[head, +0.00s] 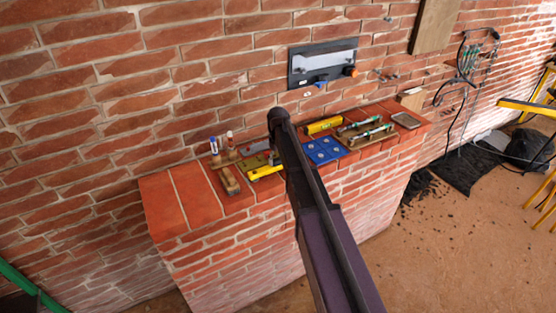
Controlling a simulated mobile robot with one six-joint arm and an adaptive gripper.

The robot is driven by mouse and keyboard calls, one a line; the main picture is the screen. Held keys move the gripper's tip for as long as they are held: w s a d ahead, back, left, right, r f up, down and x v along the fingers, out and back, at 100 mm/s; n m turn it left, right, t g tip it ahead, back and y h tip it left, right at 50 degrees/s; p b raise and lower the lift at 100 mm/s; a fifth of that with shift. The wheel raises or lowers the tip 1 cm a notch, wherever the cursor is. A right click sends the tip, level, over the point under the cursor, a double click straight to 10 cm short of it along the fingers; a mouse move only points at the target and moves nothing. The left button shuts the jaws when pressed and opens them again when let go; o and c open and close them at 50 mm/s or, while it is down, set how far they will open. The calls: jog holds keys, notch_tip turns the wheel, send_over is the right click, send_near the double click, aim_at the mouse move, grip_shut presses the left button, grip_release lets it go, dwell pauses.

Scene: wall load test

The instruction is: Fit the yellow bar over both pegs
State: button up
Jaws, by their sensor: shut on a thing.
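A short yellow bar (265,173) shows low over the front of the brick ledge, left of my arm. My gripper (275,157) is mostly hidden behind my own dark arm; a dark part of it shows just above the bar. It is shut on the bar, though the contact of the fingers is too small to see. An olive-brown plate (252,162) lies just behind the bar. I cannot make out the two pegs, nor whether the bar touches anything beneath it.
A blue plate (323,151), a yellow spirit level (323,125), a tool tray (366,135), a wooden block (229,181) and small bottles (214,146) crowd the ledge. A black panel (322,64) hangs on the wall behind. The ledge's left end (175,200) is clear.

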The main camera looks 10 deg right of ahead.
jog(key=shift+f+b, duration=0.35)
jog(key=shift+f, duration=0.1)
dwell(0.5)
jog(key=o, duration=1.3)
jog(key=shift+c, duration=0.2)
jog(key=shift+r, duration=0.1)
jog(key=shift+r+p, duration=3.45)
jog(key=shift+p, duration=0.05)
jog(key=shift+s, duration=0.1)
jog(key=s+m, duration=0.3)
jog(key=s, duration=2.6)
jog(key=shift+m, duration=0.3)
jog(key=shift+w, duration=0.1)
